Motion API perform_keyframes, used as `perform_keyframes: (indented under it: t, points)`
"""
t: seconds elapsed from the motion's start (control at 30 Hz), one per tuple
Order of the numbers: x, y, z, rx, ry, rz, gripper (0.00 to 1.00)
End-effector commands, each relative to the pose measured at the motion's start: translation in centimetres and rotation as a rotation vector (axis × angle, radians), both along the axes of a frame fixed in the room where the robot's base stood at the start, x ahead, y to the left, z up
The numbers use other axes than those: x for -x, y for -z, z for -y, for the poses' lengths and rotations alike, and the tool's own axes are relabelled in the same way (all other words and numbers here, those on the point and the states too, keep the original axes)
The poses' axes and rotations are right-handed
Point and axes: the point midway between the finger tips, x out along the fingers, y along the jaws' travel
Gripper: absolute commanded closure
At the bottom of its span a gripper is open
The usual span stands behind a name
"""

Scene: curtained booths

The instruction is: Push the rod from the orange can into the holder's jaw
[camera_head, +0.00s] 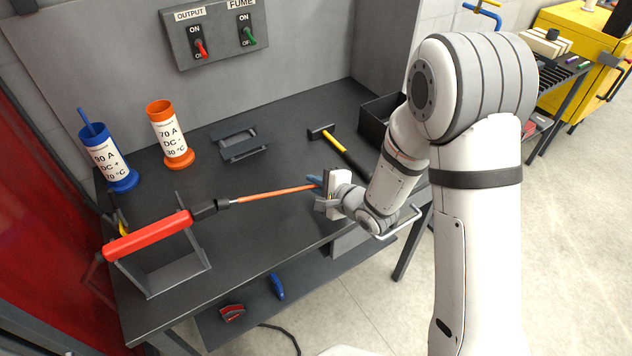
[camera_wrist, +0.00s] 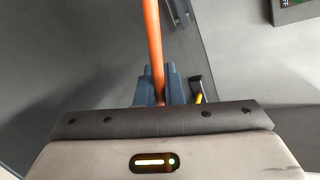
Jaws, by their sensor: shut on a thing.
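The orange rod (camera_head: 275,193) is held near its right end by my gripper (camera_head: 315,182), at the table's front right. Its left end reaches the dark jaw (camera_head: 212,207) of the red-handled holder (camera_head: 150,235); I cannot tell whether it is inside or just touching. The holder lies across a grey stand (camera_head: 178,272). In the wrist view, the orange rod (camera_wrist: 153,45) runs up from between the blue fingers of my gripper (camera_wrist: 158,82).
A blue can (camera_head: 107,165) with a blue rod stands at the back left. A grey bracket (camera_head: 240,142) and a yellow-handled hammer (camera_head: 338,148) lie behind the rod. A dark bin (camera_head: 380,115) stands at right. A lower shelf (camera_head: 255,305) carries small tools.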

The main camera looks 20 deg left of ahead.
Motion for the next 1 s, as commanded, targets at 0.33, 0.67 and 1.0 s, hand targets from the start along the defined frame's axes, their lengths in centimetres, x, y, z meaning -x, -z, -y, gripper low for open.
perform_keyframes:
  t: [0.33,0.67,1.0]
  points:
    - [0.7,-0.3,-0.6,0.0,-0.001,-0.001,1.0]
    - [1.1,-0.5,-0.9,0.001,0.0,-0.001,0.88]
    - [1.1,-0.5,-0.9,0.001,0.0,-0.001,0.67]
